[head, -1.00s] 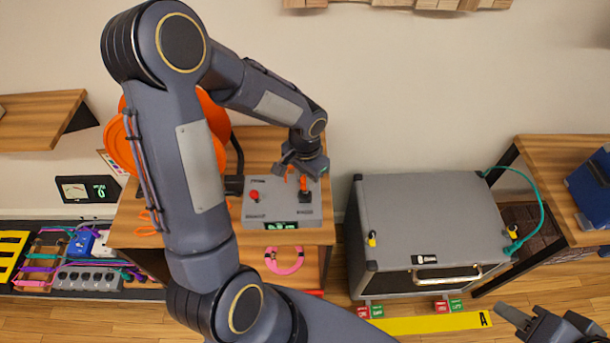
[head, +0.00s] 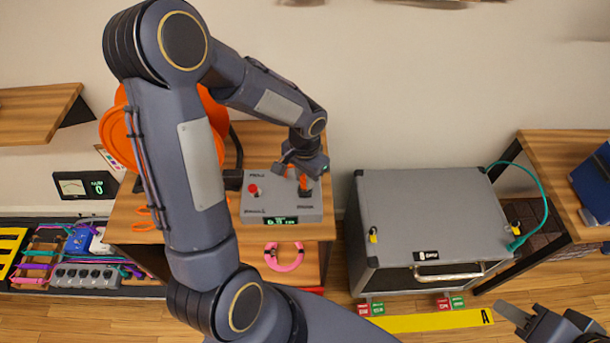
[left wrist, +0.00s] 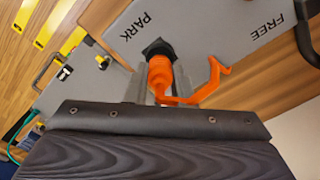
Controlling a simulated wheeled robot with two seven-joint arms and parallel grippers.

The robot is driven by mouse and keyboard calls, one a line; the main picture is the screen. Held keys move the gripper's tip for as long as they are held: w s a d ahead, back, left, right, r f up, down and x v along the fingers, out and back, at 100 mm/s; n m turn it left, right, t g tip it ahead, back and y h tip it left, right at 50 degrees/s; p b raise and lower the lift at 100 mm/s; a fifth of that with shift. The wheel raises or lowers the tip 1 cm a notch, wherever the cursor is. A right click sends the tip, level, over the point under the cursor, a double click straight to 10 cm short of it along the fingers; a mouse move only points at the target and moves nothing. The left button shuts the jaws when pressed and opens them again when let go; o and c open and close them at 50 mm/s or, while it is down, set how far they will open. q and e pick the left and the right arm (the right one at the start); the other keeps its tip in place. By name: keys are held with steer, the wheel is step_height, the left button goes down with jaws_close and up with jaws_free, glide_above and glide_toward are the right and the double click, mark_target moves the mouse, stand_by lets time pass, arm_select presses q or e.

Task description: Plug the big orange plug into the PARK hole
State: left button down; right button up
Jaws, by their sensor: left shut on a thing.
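The big orange plug (left wrist: 160,75) is in my left gripper (head: 303,170), above the right part of a grey panel box (head: 275,212). In the left wrist view my left gripper (left wrist: 158,90) is shut on the plug. The plug's front end meets a black square socket (left wrist: 157,48) beside the PARK lettering (left wrist: 138,25); how deep it sits is hidden. A bent orange piece (left wrist: 212,80) sticks out beside the plug. FREE lettering (left wrist: 268,32) is further right. My right gripper (head: 520,318) is at the lower right, partly cut off, away from the panel.
The panel box has a red button (head: 253,189) and a lit green display (head: 281,220), and stands on a wooden desk (head: 265,137). A large grey cabinet (head: 420,210) stands to the right. A pink ring (head: 284,258) lies on a lower shelf.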

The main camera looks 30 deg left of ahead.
arm_select(q)
steer(key=c, duration=1.2)
jaws_free()
steer(key=shift+o, duration=0.2)
steer(key=shift+r, duration=0.1)
step_height(320, 180, up, 7)
steer(key=shift+r, duration=0.3)
steer(key=shift+s+r, duration=0.25)
steer(key=shift+r, duration=0.1)
steer(key=s+d+r+n+t+h, duration=0.2)
steer(key=s+r, duration=0.2)
steer(key=s, duration=0.4)
steer(key=s+d+r+n+t+h, duration=0.1)
steer(key=s+d+r+n+t, duration=0.1)
steer(key=s, duration=0.6)
step_height(320, 180, up, 2)
steer(key=shift+s+t+h, duration=0.25)
steer(key=shift+t+h, duration=0.15)
steer(key=shift+t, duration=0.4)
